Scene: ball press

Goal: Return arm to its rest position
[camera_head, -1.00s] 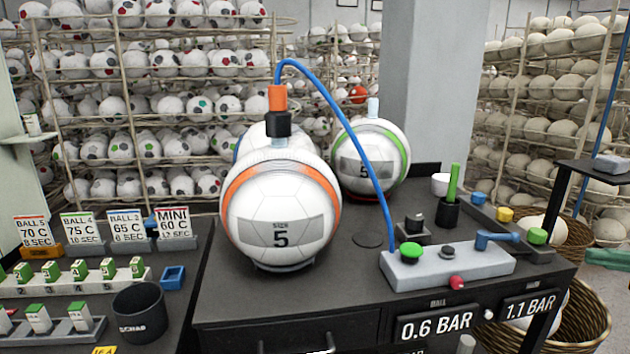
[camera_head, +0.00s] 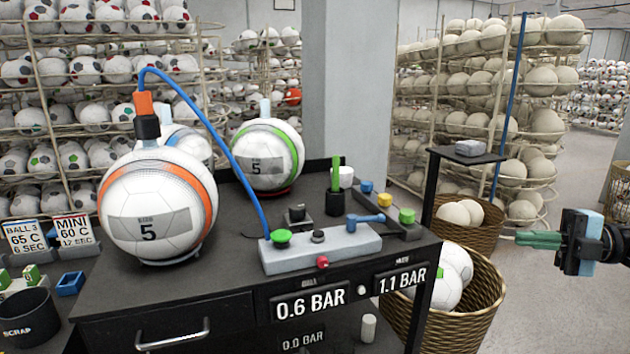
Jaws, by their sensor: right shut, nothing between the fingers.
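My right gripper (camera_head: 540,240) shows at the right edge of the head view. Its green fingers are shut with nothing between them, and it points left toward the bench. It is clear of the bench and hangs in the air beyond the bench's right side. My left gripper is not in view. A white ball with orange bands and a "5" (camera_head: 152,226) sits on the dark bench (camera_head: 215,265), with an orange and black fitting (camera_head: 145,116) on top. A blue hose (camera_head: 215,135) runs from the fitting to the grey control box (camera_head: 340,246).
A green-banded ball (camera_head: 266,155) stands behind on the bench. Ball racks (camera_head: 540,95) line the back. Open floor (camera_head: 585,180) shows at the far right.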

